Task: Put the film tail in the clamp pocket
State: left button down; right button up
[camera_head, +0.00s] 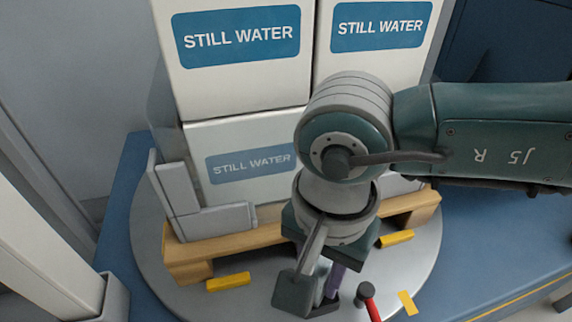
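My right gripper (314,290) hangs below its wrist in front of the pallet, at the bottom centre. A narrow purple strip (334,281) shows beside its fingers; I cannot tell whether it is the film tail or whether the fingers hold it. The finger gap is partly hidden by the near finger. Clear film (162,105) shows as a sheen along the left side of the boxes. A red-handled lever with a dark knob (369,299) stands just right of the gripper; I cannot make out a clamp pocket. My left gripper is out of view.
White STILL WATER boxes (248,85) are stacked on a wooden pallet (228,243) on a round grey turntable (152,262). A grey angled piece (213,222) stands at the pallet's left corner. Yellow blocks (228,282) lie along the front. A white column (45,240) stands left.

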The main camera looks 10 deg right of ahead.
jog(key=o, duration=0.4)
jog(key=shift+c, duration=0.2)
notch_tip(320, 180, up, 11)
jog(key=p, duration=0.6)
jog(key=shift+r, duration=0.7)
